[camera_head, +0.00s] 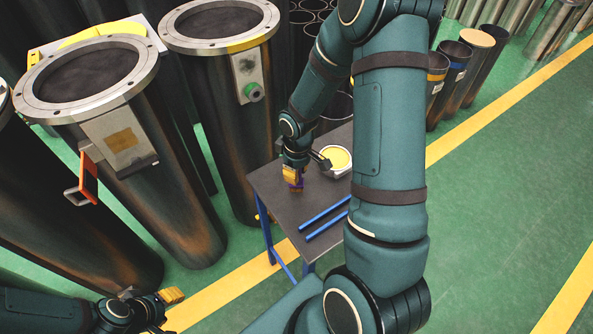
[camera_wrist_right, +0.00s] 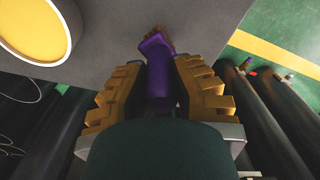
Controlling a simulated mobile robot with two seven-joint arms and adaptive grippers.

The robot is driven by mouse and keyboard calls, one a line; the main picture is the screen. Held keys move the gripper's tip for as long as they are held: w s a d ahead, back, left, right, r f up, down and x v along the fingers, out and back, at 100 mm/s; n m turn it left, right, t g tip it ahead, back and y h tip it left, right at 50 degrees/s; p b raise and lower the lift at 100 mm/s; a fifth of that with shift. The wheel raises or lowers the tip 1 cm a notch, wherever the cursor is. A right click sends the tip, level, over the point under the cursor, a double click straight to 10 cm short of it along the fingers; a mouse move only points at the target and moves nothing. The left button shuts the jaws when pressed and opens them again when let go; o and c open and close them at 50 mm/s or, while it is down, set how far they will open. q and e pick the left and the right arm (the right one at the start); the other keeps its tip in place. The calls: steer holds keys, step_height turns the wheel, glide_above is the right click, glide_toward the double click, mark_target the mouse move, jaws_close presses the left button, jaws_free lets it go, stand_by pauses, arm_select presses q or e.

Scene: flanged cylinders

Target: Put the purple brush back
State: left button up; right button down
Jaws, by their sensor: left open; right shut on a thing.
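The purple brush (camera_wrist_right: 157,70) is between the yellow-brown fingers of my right gripper (camera_wrist_right: 160,95) in the right wrist view. Its brown end points toward the grey table top. In the head view my right gripper (camera_head: 292,177) is shut on it low over the small table (camera_head: 268,188), near the left edge. I cannot tell whether the brush touches the table. My left gripper (camera_head: 160,299) is open and empty at the bottom left, away from the table.
A container with yellow contents (camera_head: 337,158) and two blue rods (camera_head: 325,224) are on the table. Tall flanged cylinders (camera_head: 220,90) stand left of it, one with an orange-framed device (camera_head: 88,178). Several smaller cylinders (camera_head: 455,75) stand at the back right. Green floor is clear at right.

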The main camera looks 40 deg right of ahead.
steer(key=shift+f+b, duration=0.6)
steer(key=shift+f, duration=0.05)
steer(key=c, duration=0.9)
jaws_free()
steer(key=shift+o, duration=0.2)
step_height(320, 180, up, 12)
steer(key=shift+s+r, duration=0.1)
steer(key=shift+s, duration=0.05)
